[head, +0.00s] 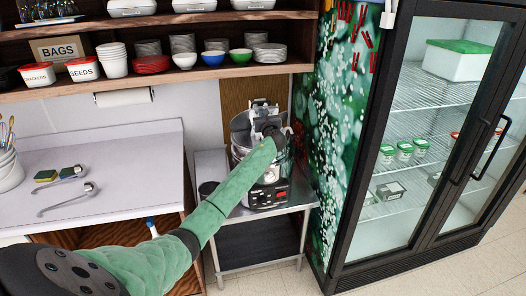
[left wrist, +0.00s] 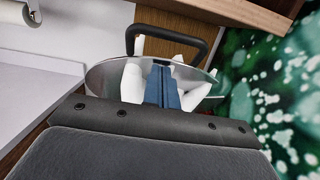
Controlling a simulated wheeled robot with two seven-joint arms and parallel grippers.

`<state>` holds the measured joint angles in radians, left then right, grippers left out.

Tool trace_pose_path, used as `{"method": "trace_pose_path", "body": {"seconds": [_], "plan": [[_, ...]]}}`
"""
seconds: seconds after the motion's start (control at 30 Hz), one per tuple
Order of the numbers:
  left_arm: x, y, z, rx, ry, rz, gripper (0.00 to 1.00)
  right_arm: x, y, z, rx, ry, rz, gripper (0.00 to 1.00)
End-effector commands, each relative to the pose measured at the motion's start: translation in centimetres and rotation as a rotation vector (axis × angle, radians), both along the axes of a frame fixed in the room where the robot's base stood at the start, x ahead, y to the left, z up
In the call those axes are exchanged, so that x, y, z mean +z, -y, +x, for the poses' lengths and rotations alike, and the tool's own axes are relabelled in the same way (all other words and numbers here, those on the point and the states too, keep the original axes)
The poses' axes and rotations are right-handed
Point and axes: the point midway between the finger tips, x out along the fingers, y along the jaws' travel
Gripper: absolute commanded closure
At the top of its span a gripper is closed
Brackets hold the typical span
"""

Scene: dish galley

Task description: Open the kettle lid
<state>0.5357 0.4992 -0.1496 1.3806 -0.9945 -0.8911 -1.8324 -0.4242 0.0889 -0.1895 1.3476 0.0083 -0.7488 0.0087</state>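The kettle (head: 268,193), a metal appliance with a dark base and red buttons, stands on a small metal cart. Its round grey lid (head: 238,124) shows at the top, partly behind my left gripper (head: 266,128). In the left wrist view the shiny lid (left wrist: 105,78) lies beyond the fingers, with a black loop handle (left wrist: 166,30) past them. My left gripper's white fingers with blue pads (left wrist: 163,88) are together, with nothing visible between them. I cannot tell whether the fingertips touch the lid or how far it is raised. My right gripper is out of view.
The metal cart (head: 235,213) stands between a pale counter (head: 110,150) on the left and a green patterned panel (head: 340,130) beside a glass-door fridge (head: 410,150). A wooden shelf (head: 200,74) with bowls and tubs is above and behind.

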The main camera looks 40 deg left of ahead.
Motion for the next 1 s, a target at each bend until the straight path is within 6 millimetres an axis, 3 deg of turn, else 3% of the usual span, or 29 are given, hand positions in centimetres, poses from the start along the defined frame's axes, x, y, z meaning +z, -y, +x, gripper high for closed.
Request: {"method": "trace_pose_path", "body": {"seconds": [0.53, 1.0], "plan": [[1.6, -1.4, 1.2, 0.000, 0.001, 0.000, 1.00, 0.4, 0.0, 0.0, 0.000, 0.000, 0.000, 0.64], [1.7, -1.7, 1.5, 0.000, 0.000, 0.000, 1.00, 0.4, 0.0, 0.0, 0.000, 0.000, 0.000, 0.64]]}}
